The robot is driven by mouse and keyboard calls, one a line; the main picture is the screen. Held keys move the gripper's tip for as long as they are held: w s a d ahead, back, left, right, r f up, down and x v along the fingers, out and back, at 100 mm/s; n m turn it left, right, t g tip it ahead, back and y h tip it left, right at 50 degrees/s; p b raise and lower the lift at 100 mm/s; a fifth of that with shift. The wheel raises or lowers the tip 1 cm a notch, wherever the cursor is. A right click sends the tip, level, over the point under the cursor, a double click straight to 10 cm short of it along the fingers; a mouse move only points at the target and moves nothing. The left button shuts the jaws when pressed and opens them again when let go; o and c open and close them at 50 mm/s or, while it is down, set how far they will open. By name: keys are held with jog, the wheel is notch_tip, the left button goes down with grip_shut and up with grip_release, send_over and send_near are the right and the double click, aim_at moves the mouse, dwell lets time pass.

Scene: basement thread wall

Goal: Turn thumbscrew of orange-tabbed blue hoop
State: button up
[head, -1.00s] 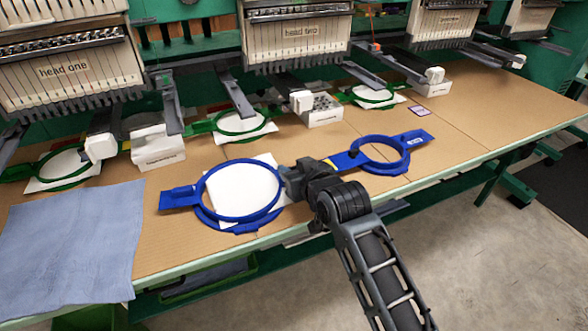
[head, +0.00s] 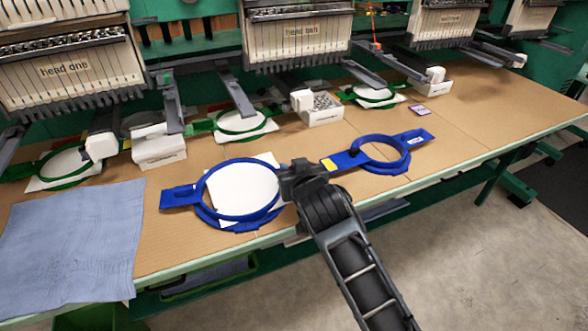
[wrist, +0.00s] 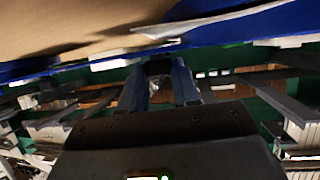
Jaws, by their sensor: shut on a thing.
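A large blue hoop (head: 205,212) lies over a white sheet (head: 245,188) near the table's front edge, its blue bracket (head: 178,197) to the left. A second blue hoop (head: 404,160) lies to its right. A yellow-orange tab (head: 331,165) shows on the left end of the second hoop's arm, just right of my gripper. My gripper (head: 292,172) is at the right rim of the large hoop, shut on a small part there, apparently the thumbscrew, which is mostly hidden. In the wrist view, my fingers (wrist: 160,85) are close together with something dark between them, under blue hoop edges.
Green hoops with white sheets (head: 240,124) lie behind, under the machine heads (head: 298,38). White boxes (head: 160,150) stand between them. A blue-grey cloth (head: 72,240) covers the front left. The right side of the brown table (head: 480,125) is clear.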

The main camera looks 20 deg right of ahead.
dwell(0.3)
jog(key=o, duration=1.1)
jog(key=shift+c, duration=0.2)
jog(key=shift+s, duration=0.15)
jog(key=v, duration=0.7)
jog(key=shift+s+a+r, duration=0.1)
jog(key=shift+s, duration=0.15)
